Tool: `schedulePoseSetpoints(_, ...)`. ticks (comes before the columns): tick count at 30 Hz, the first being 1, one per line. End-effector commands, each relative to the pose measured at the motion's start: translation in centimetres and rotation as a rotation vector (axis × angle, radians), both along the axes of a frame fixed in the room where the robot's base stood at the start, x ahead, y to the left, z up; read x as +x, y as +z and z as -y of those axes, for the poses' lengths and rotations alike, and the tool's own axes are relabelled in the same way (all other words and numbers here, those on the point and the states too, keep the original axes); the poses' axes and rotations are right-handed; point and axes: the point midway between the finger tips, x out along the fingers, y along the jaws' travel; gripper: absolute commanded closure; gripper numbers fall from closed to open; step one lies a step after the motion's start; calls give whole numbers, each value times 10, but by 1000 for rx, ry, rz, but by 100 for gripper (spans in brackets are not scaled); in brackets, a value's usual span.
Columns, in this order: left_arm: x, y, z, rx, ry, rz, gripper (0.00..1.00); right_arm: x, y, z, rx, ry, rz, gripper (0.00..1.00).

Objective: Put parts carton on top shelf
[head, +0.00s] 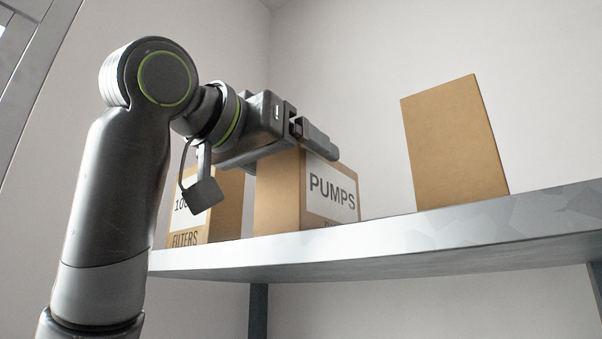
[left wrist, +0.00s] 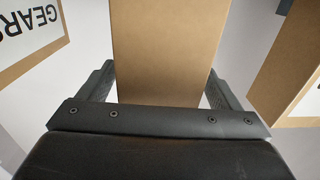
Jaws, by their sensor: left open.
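A carton labelled PUMPS (head: 280,200) stands upright on the shelf (head: 400,236) in the head view. My left gripper (head: 318,142) is at the top of this carton and hides part of it. In the left wrist view, a plain brown carton face (left wrist: 165,50) lies between the two open fingers (left wrist: 160,88), with a gap showing beside it. I cannot tell for certain whether this is the PUMPS carton. No carton visibly reads as the parts carton. My right gripper is not in view.
A carton labelled FILTERS (head: 228,205) stands left of PUMPS, partly behind my arm. A plain-faced carton (head: 455,145) stands to the right, with free shelf between. The left wrist view shows a GEARS carton (left wrist: 50,50) upside down at left and another carton (left wrist: 285,75) at right.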

Motion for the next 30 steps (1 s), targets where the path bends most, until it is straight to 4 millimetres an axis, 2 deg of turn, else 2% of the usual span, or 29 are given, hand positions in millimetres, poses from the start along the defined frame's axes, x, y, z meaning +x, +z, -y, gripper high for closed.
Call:
schedulePoseSetpoints(1,-10,-5,-8,-2,2,6,15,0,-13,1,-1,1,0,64)
schedulePoseSetpoints(3,-22,-5,-16,-2,3,6,15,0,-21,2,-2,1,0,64)
schedulePoseSetpoints(12,-65,-3,-47,-1,1,3,15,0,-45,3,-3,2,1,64)
schedulePoseSetpoints(18,-75,-1,-54,0,0,0,15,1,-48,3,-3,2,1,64)
schedulePoseSetpoints(30,-75,0,-55,1,0,1,15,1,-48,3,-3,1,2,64)
